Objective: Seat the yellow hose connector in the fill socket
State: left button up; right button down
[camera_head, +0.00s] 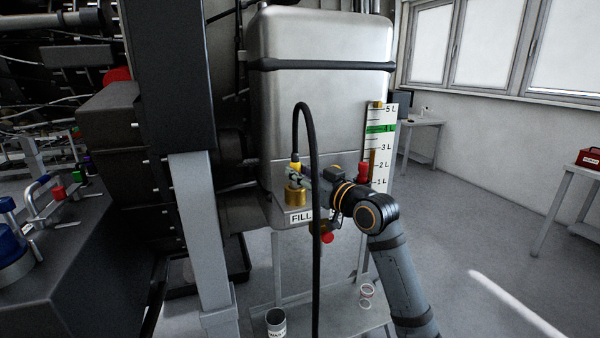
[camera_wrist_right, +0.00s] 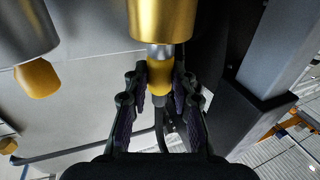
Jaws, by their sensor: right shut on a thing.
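The yellow hose connector (camera_head: 295,164) is above the brass fill socket (camera_head: 296,193), over the FILL label (camera_head: 300,218). A black hose (camera_head: 314,150) arcs up from the connector and hangs down in front of the tank. My right gripper (camera_head: 305,177) reaches in from the right and is shut on the connector. In the right wrist view, the connector (camera_wrist_right: 162,77) is between the fingers of the right gripper (camera_wrist_right: 162,88). Its silver tip meets the mouth of the brass socket (camera_wrist_right: 163,18), with part of the silver showing; the depth inside is hidden. My left gripper is out of view.
The steel tank (camera_head: 320,40) rises behind the socket. A level gauge (camera_head: 380,145) and a red fitting (camera_head: 363,172) are to the right of it. A grey post (camera_head: 200,220) stands to the left. Cups (camera_head: 276,322) stand on the low shelf below.

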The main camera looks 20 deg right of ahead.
jog(key=shift+f+b, duration=0.35)
jog(key=shift+f, duration=0.3)
jog(key=c, duration=1)
grip_release()
jog(key=shift+c, duration=0.2)
jog(key=v, duration=0.7)
jog(key=shift+s, duration=0.3)
jog(key=shift+d, duration=0.1)
